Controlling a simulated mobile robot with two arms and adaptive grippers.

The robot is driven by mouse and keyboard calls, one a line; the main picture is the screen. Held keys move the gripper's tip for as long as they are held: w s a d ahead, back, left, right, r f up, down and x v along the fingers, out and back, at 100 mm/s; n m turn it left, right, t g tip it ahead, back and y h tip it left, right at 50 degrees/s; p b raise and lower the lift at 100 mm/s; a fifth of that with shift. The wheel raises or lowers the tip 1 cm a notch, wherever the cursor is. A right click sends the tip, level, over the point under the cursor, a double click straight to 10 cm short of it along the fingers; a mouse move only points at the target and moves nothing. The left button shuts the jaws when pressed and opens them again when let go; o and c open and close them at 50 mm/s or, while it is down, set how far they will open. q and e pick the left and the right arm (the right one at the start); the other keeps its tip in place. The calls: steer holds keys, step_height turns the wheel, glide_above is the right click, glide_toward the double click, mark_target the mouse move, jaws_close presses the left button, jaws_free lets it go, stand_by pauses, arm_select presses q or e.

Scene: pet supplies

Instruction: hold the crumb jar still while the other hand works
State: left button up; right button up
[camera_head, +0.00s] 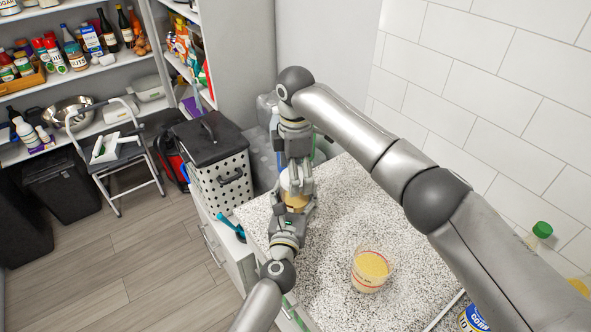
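A small jar with tan contents, which I take as the crumb jar (297,200), stands near the left edge of the speckled counter. My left gripper (296,208) reaches it from the near side, with its fingers around the jar's body. My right gripper (297,180) comes down from above, with its fingers at the jar's pale top. The two grippers hide much of the jar. I cannot tell whether the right fingers press on the top.
A clear cup of yellow grains (372,268) stands on the speckled counter (335,215). A blue-labelled can (472,318) and a green-capped bottle (541,231) are at the right. A black-lidded perforated bin (222,175) stands beyond the counter.

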steer(key=c, duration=1.1)
steer(key=shift+o, duration=0.2)
steer(key=m, duration=0.3)
steer(key=shift+m, duration=0.3)
steer(key=m, duration=1)
steer(key=shift+s+a, duration=0.1)
steer(key=m, duration=0.4)
steer(key=o, duration=1.2)
step_height(320, 180, up, 12)
